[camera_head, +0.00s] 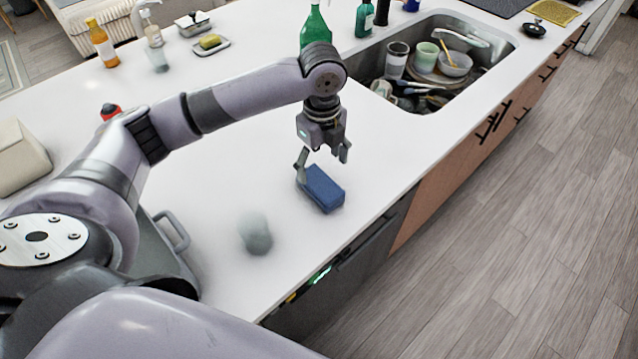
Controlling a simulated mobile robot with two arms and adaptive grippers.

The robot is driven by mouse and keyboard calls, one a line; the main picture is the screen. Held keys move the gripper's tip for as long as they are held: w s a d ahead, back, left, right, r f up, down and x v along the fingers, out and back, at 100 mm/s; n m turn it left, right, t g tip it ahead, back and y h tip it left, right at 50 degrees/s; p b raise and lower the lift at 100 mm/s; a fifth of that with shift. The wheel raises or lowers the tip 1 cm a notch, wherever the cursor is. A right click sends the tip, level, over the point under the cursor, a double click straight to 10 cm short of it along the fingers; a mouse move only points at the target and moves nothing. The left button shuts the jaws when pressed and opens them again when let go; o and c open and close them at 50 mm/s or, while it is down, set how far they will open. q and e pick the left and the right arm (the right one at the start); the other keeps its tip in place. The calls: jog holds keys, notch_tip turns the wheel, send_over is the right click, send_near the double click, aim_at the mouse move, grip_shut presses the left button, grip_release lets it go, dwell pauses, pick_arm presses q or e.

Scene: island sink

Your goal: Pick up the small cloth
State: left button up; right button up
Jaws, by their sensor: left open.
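A small dark blue folded-looking block (324,189), which may be the small cloth, lies on the white counter near its front edge. I cannot tell cloth from sponge. My left gripper (323,162) points down just above its far end. Its fingers are apart, with nothing seen between them. The left finger overlaps the block's edge in the picture; I cannot tell whether they touch. My right gripper is out of view.
A sink (440,107) full of dishes lies behind to the right. A grey-green rounded object (256,234) stands front left of the block. A green bottle (315,27) stands behind my arm. Bare counter surrounds the block; the counter edge is close on its right.

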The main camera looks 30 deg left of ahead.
aim_at(320, 183)
pick_arm(q)
notch_tip(320, 183, down, 2)
jog(key=shift+s+d+f, duration=0.1)
jog(key=shift+f, duration=0.05)
jog(key=shift+f+p, duration=0.35)
jog(key=shift+p, duration=0.05)
jog(key=f, duration=0.1)
jog(key=f+p, duration=0.1)
jog(key=f, duration=0.1)
jog(key=shift+a+f, duration=0.2)
jog(key=shift+f, duration=0.5)
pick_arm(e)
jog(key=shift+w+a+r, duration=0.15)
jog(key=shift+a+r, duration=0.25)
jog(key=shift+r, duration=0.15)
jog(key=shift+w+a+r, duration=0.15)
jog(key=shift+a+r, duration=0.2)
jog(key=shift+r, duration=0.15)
pick_arm(q)
jog(key=c, duration=1.2)
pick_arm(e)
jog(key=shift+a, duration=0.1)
